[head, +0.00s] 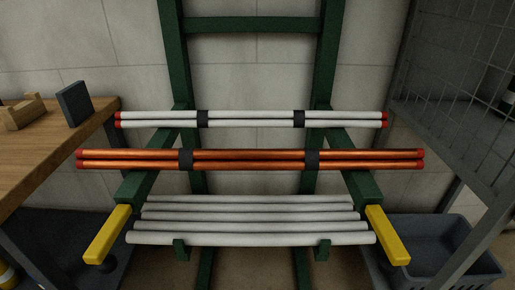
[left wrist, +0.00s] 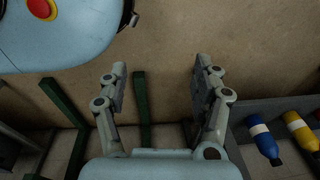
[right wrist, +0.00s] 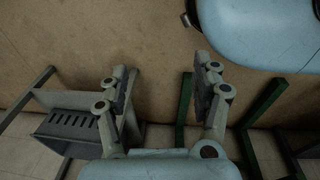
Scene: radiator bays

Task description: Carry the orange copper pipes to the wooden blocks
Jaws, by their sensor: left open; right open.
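In the head view a bundle of orange copper pipes (head: 250,154) with red end caps and two dark bands lies across the two arms of a green rack (head: 134,186). The wooden blocks (head: 22,112) sit on a wooden bench at the far left. My left gripper (left wrist: 158,82) is open and empty in the left wrist view, over bare floor. My right gripper (right wrist: 166,84) is open and empty in the right wrist view. Neither gripper shows in the head view, so both are away from the pipes.
White pipes with red caps (head: 250,119) lie behind the copper ones, and several grey pipes (head: 250,225) lie lower in front. The rack arms end in yellow tips (head: 107,235). A dark upright plate (head: 74,103) stands on the bench (head: 60,150). A grey crate (head: 440,245) and mesh cage (head: 460,80) are at right.

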